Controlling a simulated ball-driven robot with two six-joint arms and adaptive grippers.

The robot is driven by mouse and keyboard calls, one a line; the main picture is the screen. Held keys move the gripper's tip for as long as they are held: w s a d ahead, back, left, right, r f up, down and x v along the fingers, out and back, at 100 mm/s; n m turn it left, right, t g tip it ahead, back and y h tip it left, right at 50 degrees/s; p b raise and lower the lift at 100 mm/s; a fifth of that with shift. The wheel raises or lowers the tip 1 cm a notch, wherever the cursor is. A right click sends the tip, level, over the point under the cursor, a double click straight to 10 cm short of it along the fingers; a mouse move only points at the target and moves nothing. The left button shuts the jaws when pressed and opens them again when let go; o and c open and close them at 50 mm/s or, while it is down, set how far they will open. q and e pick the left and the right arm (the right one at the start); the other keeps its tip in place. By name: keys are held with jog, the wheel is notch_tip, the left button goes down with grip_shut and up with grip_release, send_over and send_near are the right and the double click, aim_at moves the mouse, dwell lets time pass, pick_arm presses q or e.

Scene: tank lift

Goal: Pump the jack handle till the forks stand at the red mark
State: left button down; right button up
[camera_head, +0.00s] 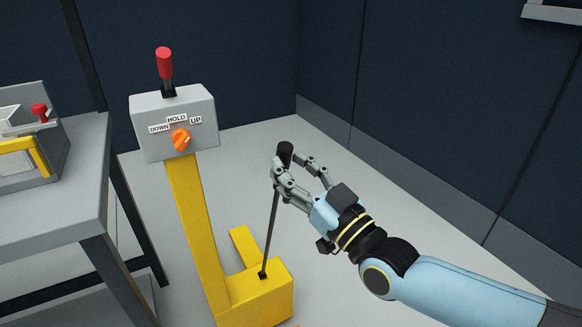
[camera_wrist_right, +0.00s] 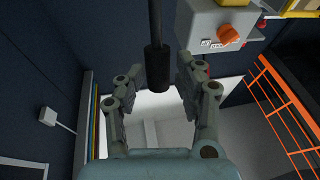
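The jack handle (camera_head: 270,235) is a thin dark rod that rises from the yellow jack base (camera_head: 262,300) and ends in a black grip (camera_head: 285,152). My right gripper (camera_head: 290,166) is at the top of the handle, with its fingers apart. In the right wrist view the black grip (camera_wrist_right: 158,68) reaches in between the open fingers, with gaps on both sides. A grey control box (camera_head: 145,115) stands on a yellow post and has an orange knob (camera_head: 181,140) with DOWN, HOLD and UP labels. I cannot make out the forks or the red mark. My left gripper is out of view.
A red-handled lever (camera_head: 164,62) sticks up from the box. A grey table (camera_head: 60,205) with a grey and yellow device (camera_head: 40,145) stands at the left. Dark walls close the back and right. The floor right of the jack is clear.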

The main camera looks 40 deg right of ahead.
jog(key=shift+o, duration=1)
jog(key=shift+a, duration=0.1)
jog(key=v, duration=1.2)
